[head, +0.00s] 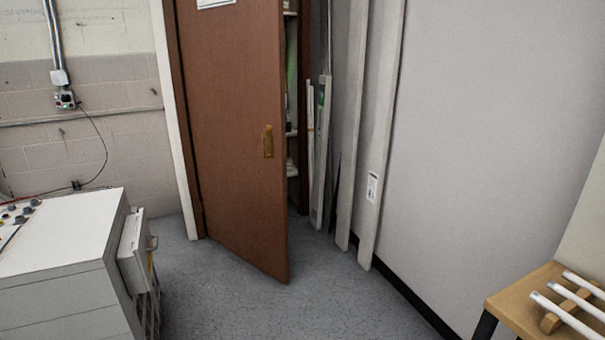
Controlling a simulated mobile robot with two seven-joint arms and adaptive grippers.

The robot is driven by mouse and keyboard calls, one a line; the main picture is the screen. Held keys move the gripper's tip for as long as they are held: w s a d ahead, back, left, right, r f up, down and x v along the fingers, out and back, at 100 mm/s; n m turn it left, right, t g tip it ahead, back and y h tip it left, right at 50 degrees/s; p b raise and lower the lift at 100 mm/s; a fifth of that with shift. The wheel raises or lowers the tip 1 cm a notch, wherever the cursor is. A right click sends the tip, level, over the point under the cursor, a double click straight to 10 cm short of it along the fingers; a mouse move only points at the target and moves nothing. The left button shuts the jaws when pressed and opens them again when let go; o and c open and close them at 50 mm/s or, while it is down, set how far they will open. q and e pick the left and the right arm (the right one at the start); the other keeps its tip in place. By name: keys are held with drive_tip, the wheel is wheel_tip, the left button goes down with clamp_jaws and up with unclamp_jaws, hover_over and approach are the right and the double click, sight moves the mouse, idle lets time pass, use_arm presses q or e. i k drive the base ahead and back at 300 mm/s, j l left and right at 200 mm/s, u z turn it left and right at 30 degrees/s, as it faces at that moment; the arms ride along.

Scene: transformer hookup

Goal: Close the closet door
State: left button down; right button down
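The brown closet door (228,130) stands ajar in the middle of the head view. It is hinged on its left side, and its right edge swings out over the floor. A brass handle plate (268,141) sits near that free edge. Through the gap to the right of the door, part of the closet's shelves (292,130) shows; most of the inside is hidden behind the door. Neither of my grippers is in view.
Long pale boards (381,140) lean against the grey wall right of the opening. A white cabinet (62,255) stands at lower left. A wooden table (510,302) with white tubes (568,316) is at lower right. The grey floor (260,310) before the door is clear.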

sight(233, 51)
drive_tip(key=i+u, duration=0.25)
drive_tip(key=i, duration=1.2)
drive_tip(key=l, duration=0.05)
